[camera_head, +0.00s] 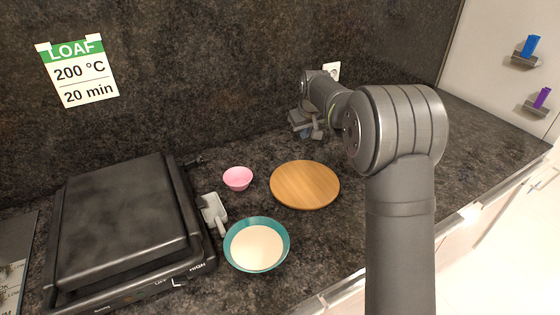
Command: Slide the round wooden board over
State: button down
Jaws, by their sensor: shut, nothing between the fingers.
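The round wooden board (305,185) lies flat on the dark counter, near the middle of the view. My gripper (318,134) is behind the board, near the back wall, and looks apart from it. It is shut and holds nothing. My arm reaches in from the front right and partly hides the counter to the right of the board.
A pink bowl (238,178) and a teal bowl with pale contents (256,247) stand left of the board. A grey scoop-like item (212,211) lies beside a black grill (125,225). A wall socket (332,70) is behind my arm.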

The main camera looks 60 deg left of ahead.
aim_at(303, 195)
jog(key=s+a+g, duration=0.2)
jog(key=s+a, duration=0.1)
jog(key=s, duration=0.5)
jog(key=shift+n, duration=0.4)
jog(key=x, duration=1.1)
jog(key=shift+d+f, duration=0.15)
jog(key=shift+d, duration=0.15)
jog(key=shift+d+r, duration=0.25)
jog(key=shift+d, duration=1.75)
jog(key=d, duration=1.6)
jog(key=shift+d, duration=0.25)
